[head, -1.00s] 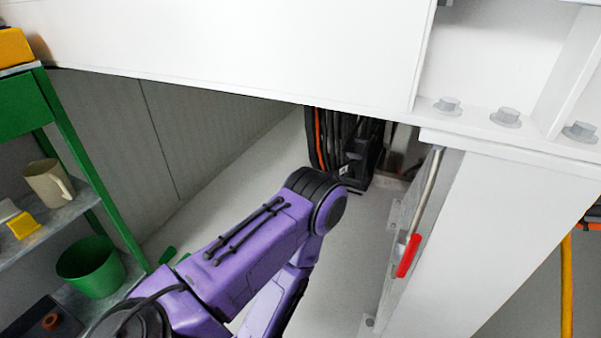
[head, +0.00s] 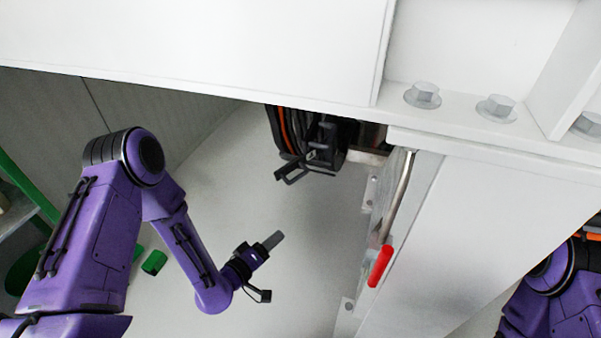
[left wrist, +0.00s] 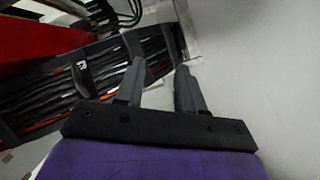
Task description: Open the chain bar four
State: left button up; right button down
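The black cable chain (head: 325,142), with dark and orange cables inside, hangs under the white beam in the middle of the head view. A dark bar-like piece (head: 291,173) juts from its lower end. In the left wrist view the cable chain (left wrist: 28,104) runs across the left, beyond the fingers. A dark bar (left wrist: 82,80) there stands out from it. I cannot tell which bar is number four. My left gripper (head: 272,240) is below and left of the chain. Its fingers (left wrist: 160,68) are apart and empty. My right gripper is out of view.
A large white beam (head: 180,45) with bolts crosses above. A white post (head: 430,230) with a metal rod and red handle (head: 380,266) stands right of the chain. Green shelving (head: 28,187) is at far left. The pale floor between is mostly clear.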

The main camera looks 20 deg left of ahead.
aim_at(302, 173)
pick_arm(q)
jog(key=w+r+t+h, duration=0.4)
jog(key=w+r+h, duration=0.1)
jog(key=r, duration=0.6)
jog(key=x, duration=0.3)
jog(key=b+x, duration=0.1)
jog(key=x, duration=0.6)
jog(key=shift+a+r, duration=0.15)
jog(key=shift+r, duration=0.2)
grip_shut()
